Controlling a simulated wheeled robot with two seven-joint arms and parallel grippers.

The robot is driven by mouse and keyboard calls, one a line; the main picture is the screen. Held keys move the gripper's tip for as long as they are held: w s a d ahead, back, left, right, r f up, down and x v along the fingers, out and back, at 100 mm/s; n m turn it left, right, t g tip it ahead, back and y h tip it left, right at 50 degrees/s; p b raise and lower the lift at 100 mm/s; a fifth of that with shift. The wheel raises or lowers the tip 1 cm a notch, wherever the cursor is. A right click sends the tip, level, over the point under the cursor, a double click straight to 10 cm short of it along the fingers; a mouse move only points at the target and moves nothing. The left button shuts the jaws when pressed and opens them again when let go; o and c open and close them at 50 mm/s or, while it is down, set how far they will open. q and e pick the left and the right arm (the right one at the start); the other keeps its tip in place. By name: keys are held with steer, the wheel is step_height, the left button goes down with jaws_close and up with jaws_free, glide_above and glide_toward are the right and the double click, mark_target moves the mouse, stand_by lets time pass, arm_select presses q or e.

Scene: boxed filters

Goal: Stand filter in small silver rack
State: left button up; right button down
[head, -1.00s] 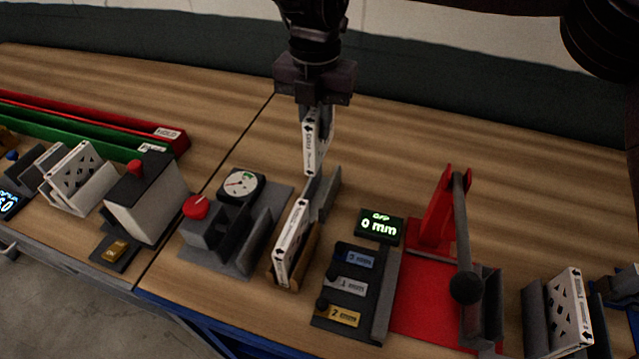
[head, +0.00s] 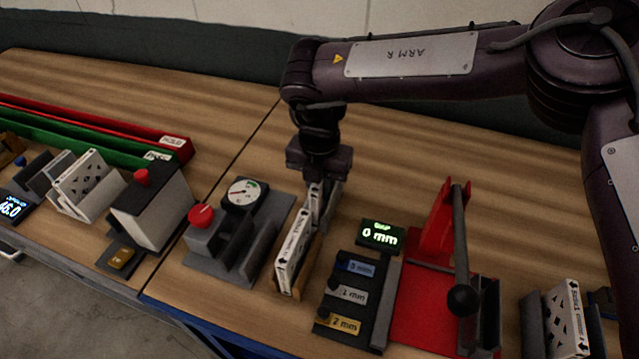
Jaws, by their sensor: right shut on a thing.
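My right gripper (head: 318,182) points down and is shut on a white filter (head: 312,204) held upright. My left gripper is not in view.
A grey dial gauge block (head: 243,195) with a red knob stands left. A display reading 0 mm (head: 381,234), labelled plates (head: 346,296) and a red lever press (head: 432,290) stand right. More filters stand at far left (head: 85,183) and far right (head: 567,322). Bare wood lies behind.

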steer(key=shift+f, duration=0.1)
steer(key=c, duration=1.3)
jaws_free()
step_height(320, 180, up, 12)
steer(key=shift+r+b, duration=0.2)
steer(key=shift+b, duration=0.8)
